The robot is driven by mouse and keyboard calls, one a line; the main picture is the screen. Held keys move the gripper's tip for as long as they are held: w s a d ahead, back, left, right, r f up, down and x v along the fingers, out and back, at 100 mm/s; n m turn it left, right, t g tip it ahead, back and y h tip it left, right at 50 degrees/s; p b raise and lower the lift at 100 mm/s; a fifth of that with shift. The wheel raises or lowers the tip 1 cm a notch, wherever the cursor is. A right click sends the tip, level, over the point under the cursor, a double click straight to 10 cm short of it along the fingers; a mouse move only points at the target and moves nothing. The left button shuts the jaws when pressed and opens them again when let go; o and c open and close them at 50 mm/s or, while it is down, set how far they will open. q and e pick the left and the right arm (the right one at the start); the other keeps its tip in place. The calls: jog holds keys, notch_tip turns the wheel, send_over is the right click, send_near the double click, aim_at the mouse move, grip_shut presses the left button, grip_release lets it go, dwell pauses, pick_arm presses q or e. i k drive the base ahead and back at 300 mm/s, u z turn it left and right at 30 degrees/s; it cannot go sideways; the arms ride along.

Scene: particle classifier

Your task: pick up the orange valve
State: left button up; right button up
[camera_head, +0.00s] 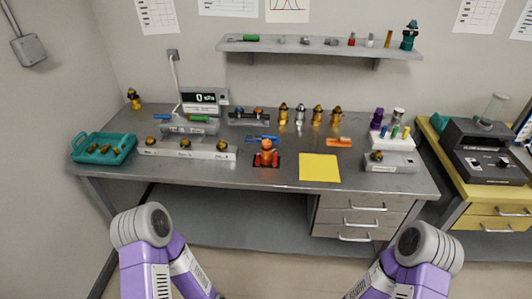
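The orange valve (266,152) stands upright near the front middle of the grey workbench (270,179), on a small dark red and black base. Nothing covers it in the head view. A flat orange piece (339,142) also lies on the bench to its right. My two purple arms show at the bottom of the picture, in front of the bench and well apart from the valve. Neither gripper shows, so what they hold cannot be seen.
A white holder (226,154) with several brass parts is left of the valve, and a teal tray (79,154) at the far left. A yellow sheet (320,167) lies to the right. Blue clips (262,138) and brass and silver valves (283,113) stand behind. The front edge is clear.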

aim_at(266, 158)
jog(key=k, duration=0.5)
jog(key=z, duration=0.05)
jog(key=i, duration=1.1)
jog(key=u, duration=1)
